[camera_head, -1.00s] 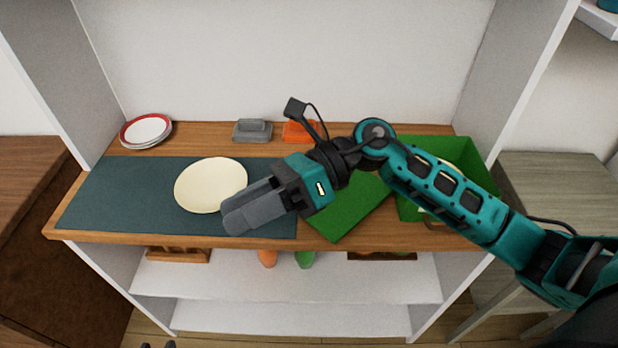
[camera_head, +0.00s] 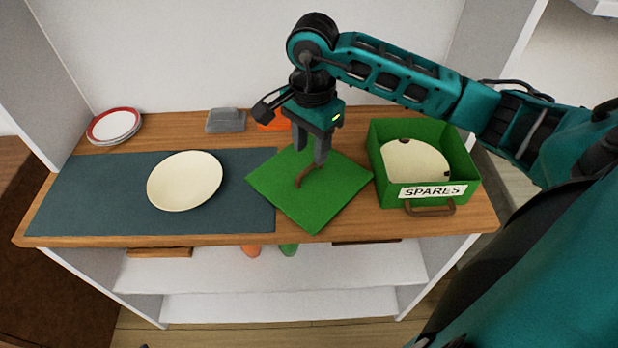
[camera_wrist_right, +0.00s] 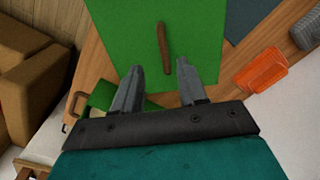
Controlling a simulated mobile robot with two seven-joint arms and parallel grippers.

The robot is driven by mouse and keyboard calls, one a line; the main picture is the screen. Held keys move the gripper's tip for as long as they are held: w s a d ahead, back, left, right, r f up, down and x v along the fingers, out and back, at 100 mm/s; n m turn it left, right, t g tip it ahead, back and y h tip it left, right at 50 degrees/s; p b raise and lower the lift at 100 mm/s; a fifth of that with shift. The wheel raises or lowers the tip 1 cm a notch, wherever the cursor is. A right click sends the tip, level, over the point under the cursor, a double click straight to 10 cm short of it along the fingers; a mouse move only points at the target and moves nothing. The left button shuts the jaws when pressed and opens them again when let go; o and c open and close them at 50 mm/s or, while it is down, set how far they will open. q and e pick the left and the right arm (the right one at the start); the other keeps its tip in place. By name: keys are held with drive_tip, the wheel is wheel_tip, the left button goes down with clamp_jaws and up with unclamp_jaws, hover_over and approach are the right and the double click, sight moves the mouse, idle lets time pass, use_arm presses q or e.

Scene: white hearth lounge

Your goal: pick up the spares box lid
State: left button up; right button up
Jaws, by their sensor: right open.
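The spares box lid (camera_head: 325,203) is a flat green square with a brown bar handle (camera_head: 304,176). It lies turned at an angle on the wooden shelf, partly over the dark mat's right edge. My right gripper (camera_head: 310,163) points down over the lid, open, with its fingertips close to the handle. The green spares box (camera_head: 392,193) stands open to the right, labelled SPARES. My left gripper is not in view.
A cream plate (camera_head: 185,181) sits on the dark mat (camera_head: 90,190). Stacked red-rimmed plates (camera_head: 114,126) stand at the back left. A grey object (camera_head: 226,121) and an orange one (camera_head: 272,125) are at the back. Shelf side walls stand left and right.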

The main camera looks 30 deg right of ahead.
sight(310, 166)
drive_tip(key=shift+w+d+f, duration=0.1)
drive_tip(key=shift+w+f, duration=0.1)
drive_tip(key=shift+f, duration=1.3)
drive_tip(key=shift+w+d+f, duration=0.1)
drive_tip(key=shift+w+f, duration=0.05)
drive_tip(key=shift+f, duration=1.35)
drive_tip(key=shift+c, duration=0.4)
clamp_jaws()
